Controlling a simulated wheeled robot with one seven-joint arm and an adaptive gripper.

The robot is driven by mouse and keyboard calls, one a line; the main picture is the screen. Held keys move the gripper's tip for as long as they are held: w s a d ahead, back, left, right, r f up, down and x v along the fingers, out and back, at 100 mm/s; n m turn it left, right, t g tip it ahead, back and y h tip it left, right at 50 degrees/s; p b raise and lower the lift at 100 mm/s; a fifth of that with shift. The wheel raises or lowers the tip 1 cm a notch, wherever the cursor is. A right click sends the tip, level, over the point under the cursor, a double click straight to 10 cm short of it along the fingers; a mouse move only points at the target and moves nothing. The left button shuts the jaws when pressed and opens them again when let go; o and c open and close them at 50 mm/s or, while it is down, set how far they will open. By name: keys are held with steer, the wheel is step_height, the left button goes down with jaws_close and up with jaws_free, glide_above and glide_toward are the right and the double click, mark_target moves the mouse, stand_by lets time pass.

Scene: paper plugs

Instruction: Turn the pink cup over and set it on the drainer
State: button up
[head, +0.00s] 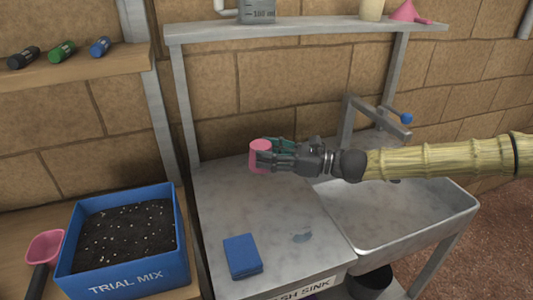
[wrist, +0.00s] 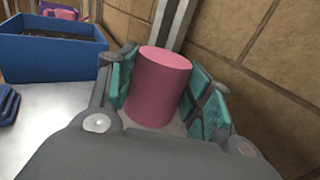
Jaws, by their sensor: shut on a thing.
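The pink cup (head: 259,156) is between the fingers of my gripper (head: 267,157), above the back of the metal counter (head: 225,205) left of the basin. In the wrist view the pink cup (wrist: 158,88) stands roughly upright between the teal finger pads of my gripper (wrist: 163,92). Its upper end looks like a flat, closed pink face, so the cup appears bottom up. I cannot tell whether its lower end touches the counter. No separate drainer rack shows; the bare counter beside the basin may be the drainer.
A blue sponge-like block (head: 242,256) and a grey wet-looking patch (head: 302,236) are on the counter's front. The sink basin (head: 400,215) is right, with a tap (head: 375,115) behind. A blue soil box (head: 125,240) and pink scoop (head: 45,250) are left. A shelf (head: 300,28) runs above.

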steer(key=shift+f+b, duration=1.85)
steer(key=shift+f, duration=1.35)
steer(key=shift+f, duration=0.4)
